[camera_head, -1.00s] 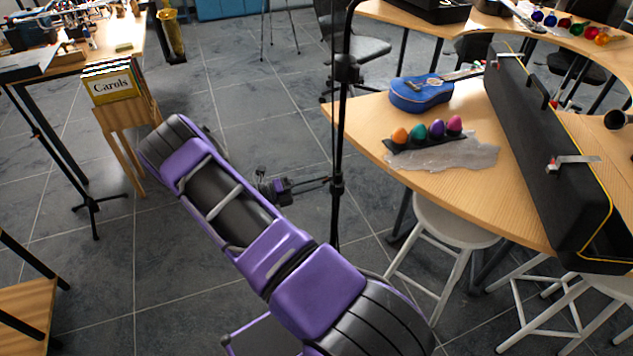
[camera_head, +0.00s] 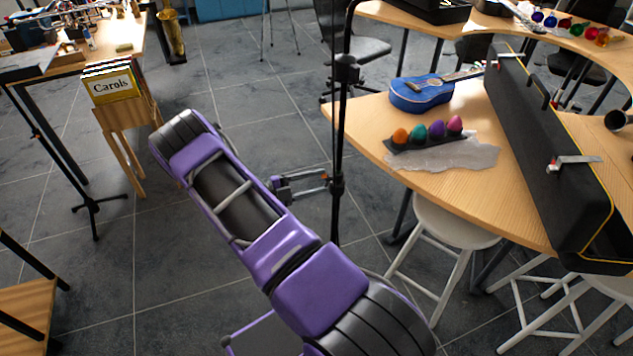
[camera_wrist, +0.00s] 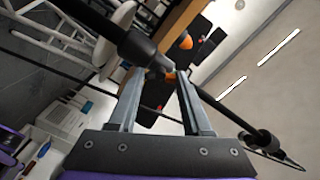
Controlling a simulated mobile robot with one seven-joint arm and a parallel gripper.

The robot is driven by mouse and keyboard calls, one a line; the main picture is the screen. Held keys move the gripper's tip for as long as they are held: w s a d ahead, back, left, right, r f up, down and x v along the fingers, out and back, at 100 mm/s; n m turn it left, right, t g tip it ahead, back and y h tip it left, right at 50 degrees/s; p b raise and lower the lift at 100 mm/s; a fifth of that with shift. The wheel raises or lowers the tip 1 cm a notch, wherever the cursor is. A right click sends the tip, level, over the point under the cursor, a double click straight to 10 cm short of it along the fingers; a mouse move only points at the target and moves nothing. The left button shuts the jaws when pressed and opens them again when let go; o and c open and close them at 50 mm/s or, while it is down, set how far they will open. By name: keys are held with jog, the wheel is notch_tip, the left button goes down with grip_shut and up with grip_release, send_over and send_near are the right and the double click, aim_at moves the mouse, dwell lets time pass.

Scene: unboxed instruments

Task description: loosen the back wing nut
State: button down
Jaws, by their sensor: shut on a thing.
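A black stand pole (camera_head: 341,130) rises in front of the wooden table. A thicker black collar (camera_head: 337,187) sits low on it, and it shows large in the wrist view (camera_wrist: 135,48). My gripper (camera_head: 327,184) reaches the collar from the left, its two grey fingers side by side. In the wrist view my gripper (camera_wrist: 160,74) has its fingertips close together at a small grey piece beside the collar, which I take to be the wing nut (camera_wrist: 163,68). It is shut on this piece. The fingertips hide most of it.
An upper black clutch (camera_head: 345,70) sits higher on the pole. The table to the right holds a blue ukulele (camera_head: 420,93), several egg shakers (camera_head: 437,130) and a long black case (camera_head: 540,150). White stools (camera_head: 450,225) stand below.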

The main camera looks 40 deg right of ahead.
jog(key=shift+n, duration=0.5)
jog(key=shift+c, duration=1.7)
grip_release()
jog(key=v, duration=1.7)
jog(key=shift+a+b, duration=0.25)
jog(key=shift+b, duration=0.1)
jog(key=shift+w, duration=0.1)
